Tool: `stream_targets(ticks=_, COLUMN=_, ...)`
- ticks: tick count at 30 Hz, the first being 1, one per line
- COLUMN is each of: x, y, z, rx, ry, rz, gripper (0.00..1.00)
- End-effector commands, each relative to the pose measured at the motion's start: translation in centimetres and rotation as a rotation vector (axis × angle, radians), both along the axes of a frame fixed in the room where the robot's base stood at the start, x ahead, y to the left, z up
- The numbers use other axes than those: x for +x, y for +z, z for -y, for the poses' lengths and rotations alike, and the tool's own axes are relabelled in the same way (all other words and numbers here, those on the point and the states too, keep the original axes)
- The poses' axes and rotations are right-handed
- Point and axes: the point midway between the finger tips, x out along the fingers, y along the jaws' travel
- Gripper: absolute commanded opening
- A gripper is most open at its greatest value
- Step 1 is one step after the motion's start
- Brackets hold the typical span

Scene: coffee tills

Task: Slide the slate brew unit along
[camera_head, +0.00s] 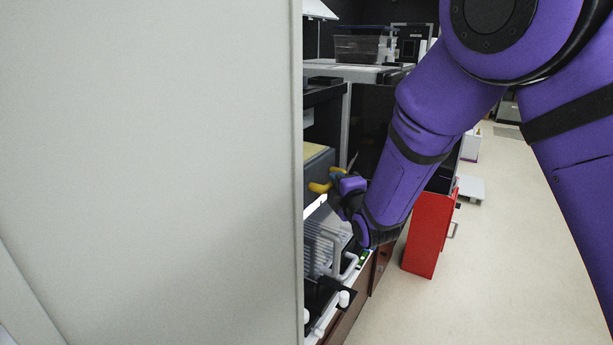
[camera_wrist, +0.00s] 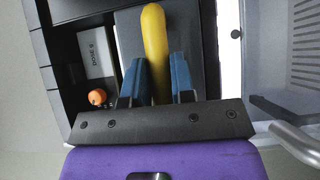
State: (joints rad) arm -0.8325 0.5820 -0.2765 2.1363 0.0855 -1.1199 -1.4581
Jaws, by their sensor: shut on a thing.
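The slate brew unit (camera_head: 318,166) is a blue-grey box with a tan top, partly hidden behind the pale panel at left. A yellow handle (camera_head: 319,187) sticks out from its front. My gripper (camera_head: 339,176) reaches this handle from the right. In the wrist view the yellow handle (camera_wrist: 155,30) stands upright between the two blue fingers of my gripper (camera_wrist: 155,78), which are shut on it. Dark slate surface (camera_wrist: 129,35) shows behind the handle. Most of the unit is out of sight.
A large pale panel (camera_head: 150,170) blocks the left. Below the unit is a ribbed grey rack (camera_head: 325,245) with a bent tube handle. An orange knob (camera_wrist: 97,97) is left of the fingers. The floor (camera_head: 500,260) at right is clear.

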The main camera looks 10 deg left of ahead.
Motion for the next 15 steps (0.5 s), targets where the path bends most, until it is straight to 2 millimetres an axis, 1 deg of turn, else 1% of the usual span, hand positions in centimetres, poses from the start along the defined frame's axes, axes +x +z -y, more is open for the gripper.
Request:
stream_targets(ticks=1, x=0.0, y=0.0, z=-0.5, rx=0.002, ry=0.004, rz=0.001, gripper=0.03)
stream_targets(ticks=15, x=0.9, y=0.1, z=-3.1, rx=0.002, ry=0.005, rz=0.001, gripper=0.03)
